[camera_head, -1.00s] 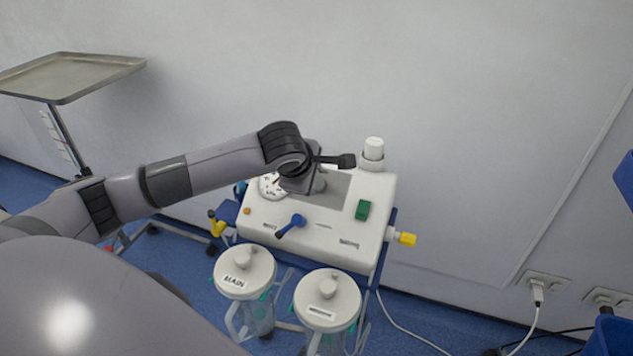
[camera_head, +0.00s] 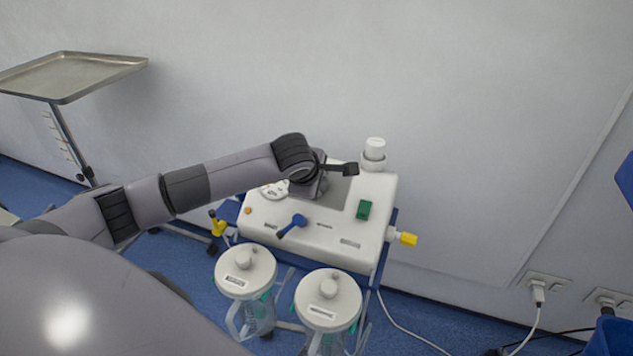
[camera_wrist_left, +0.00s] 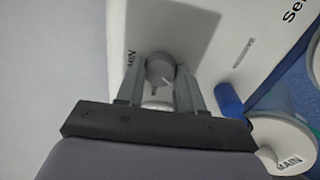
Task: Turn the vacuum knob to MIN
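The suction unit (camera_head: 285,248) is a white box against the wall. Its grey vacuum knob (camera_wrist_left: 160,69) shows in the left wrist view, with the printed word MIN (camera_wrist_left: 131,62) to its left. My left gripper (camera_wrist_left: 161,80) is over the unit's top, with one finger on each side of the knob. The fingers are open, with narrow gaps to the knob. In the head view my left gripper (camera_head: 316,189) hides the knob. My right gripper is not in view.
A blue lever (camera_head: 292,225) sits in front of my gripper, a green switch (camera_head: 364,209) to its right and a round dial (camera_head: 273,190) to its left. A white capped fitting (camera_head: 374,151) stands behind. Two lidded jars (camera_head: 245,268) (camera_head: 328,298) hang in front.

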